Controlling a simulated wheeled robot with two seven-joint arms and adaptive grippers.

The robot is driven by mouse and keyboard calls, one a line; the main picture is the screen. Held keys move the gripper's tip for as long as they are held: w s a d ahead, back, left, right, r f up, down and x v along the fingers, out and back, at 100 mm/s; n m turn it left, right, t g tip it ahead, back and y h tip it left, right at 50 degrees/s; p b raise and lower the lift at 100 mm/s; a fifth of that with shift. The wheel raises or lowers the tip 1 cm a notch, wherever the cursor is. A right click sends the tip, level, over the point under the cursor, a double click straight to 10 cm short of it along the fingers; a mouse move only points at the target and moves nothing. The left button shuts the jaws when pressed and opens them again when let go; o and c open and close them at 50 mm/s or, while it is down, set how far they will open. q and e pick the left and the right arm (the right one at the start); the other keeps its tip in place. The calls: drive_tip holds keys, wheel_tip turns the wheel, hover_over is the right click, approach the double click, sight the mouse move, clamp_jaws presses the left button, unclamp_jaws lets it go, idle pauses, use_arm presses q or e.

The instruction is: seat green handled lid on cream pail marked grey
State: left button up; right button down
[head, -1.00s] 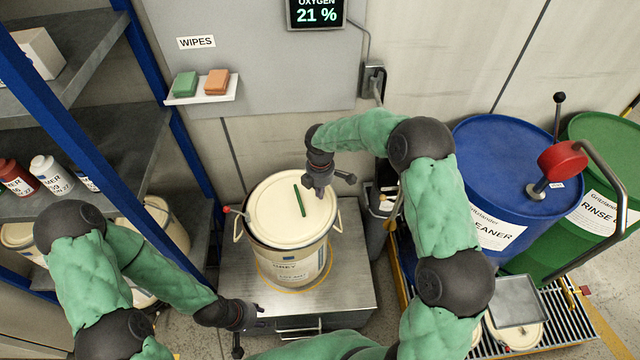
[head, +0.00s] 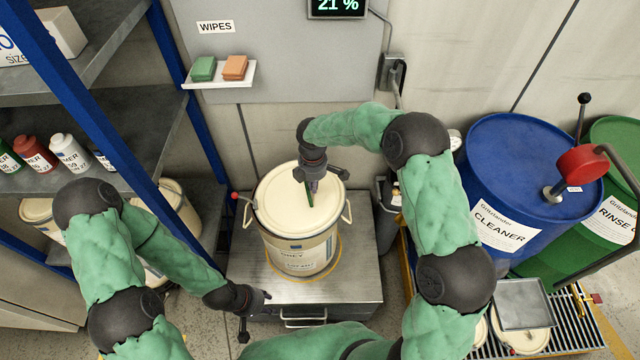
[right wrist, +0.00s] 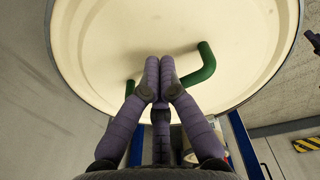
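The cream pail (head: 303,255) marked GREY stands upright on a low metal table. Its cream lid (head: 283,197) lies over its top; I cannot tell whether it is pressed fully down. The lid's green handle (head: 310,194) is partly hidden by my right gripper (head: 313,186), which comes down over it from above. In the right wrist view the fingers (right wrist: 160,62) cross over the handle (right wrist: 203,68), with the lid (right wrist: 110,45) behind. Whether they grip it is hidden. My left gripper (head: 262,297) is apart from the pail, by the table's front left; its finger opening is too small to judge.
The metal table (head: 355,275) has bare room around the pail. A blue drum (head: 530,170) with a red-headed pump (head: 580,162) and a green drum (head: 610,150) stand at right. Shelving with a blue post (head: 95,115) is at left. A small wall shelf (head: 220,80) holds two sponges.

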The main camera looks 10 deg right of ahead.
drive_tip(key=shift+s+a+f, duration=0.15)
drive_tip(key=shift+a, duration=0.25)
